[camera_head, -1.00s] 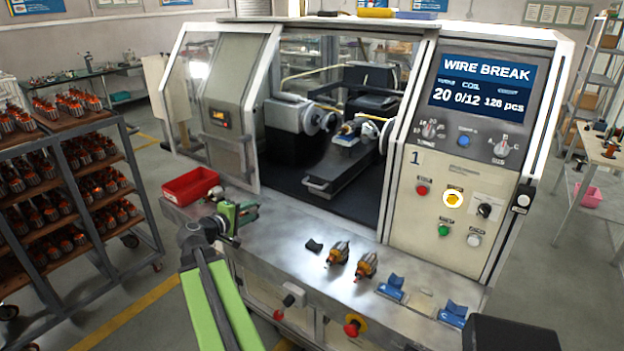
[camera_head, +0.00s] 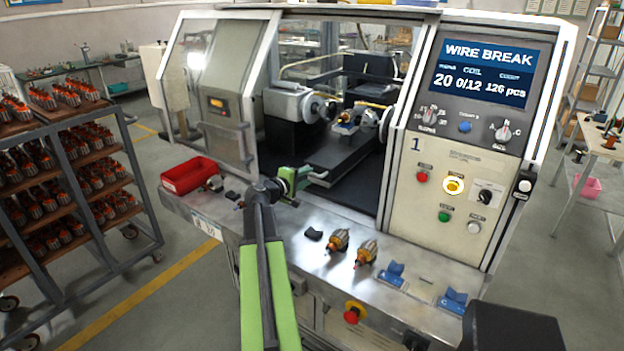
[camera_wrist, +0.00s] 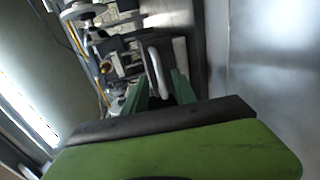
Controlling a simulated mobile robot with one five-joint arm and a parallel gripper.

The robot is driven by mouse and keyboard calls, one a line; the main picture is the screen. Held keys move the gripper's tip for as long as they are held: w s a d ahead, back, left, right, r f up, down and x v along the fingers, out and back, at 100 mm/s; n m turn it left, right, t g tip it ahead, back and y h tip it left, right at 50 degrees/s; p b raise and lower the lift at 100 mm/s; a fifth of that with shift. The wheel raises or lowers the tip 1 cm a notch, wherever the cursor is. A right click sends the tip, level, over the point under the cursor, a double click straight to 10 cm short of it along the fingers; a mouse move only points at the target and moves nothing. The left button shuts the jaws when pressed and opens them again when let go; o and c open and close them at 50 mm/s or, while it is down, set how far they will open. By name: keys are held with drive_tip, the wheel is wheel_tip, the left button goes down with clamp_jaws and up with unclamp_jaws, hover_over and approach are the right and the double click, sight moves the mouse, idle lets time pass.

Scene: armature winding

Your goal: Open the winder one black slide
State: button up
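The black slide (camera_head: 345,152) of winder one lies inside the open bay and slants toward the front. A pale bar handle (camera_head: 318,179) is on its near end. My green gripper (camera_head: 302,185) is at the bay's front edge, just left of the handle. In the wrist view my gripper (camera_wrist: 159,84) is open, with its two green fingers apart. The handle (camera_wrist: 157,68) shows ahead, in line with the gap between the fingers. I cannot tell whether the fingers touch it. An armature (camera_head: 347,122) sits at the slide's far end, between the winder's round heads.
A red bin (camera_head: 189,175) stands on the bench's left end. Two armatures (camera_head: 338,240) (camera_head: 366,252), a small black block (camera_head: 313,234) and blue holders (camera_head: 391,274) lie on the front ledge. The glass door (camera_head: 211,85) stands left of the opening. The display (camera_head: 488,65) reads WIRE BREAK.

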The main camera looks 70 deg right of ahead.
sight(312, 173)
drive_tip(key=x, duration=0.4)
drive_tip(key=shift+d+b, duration=0.2)
drive_tip(key=shift+b, duration=0.1)
clamp_jaws()
idle(1.1)
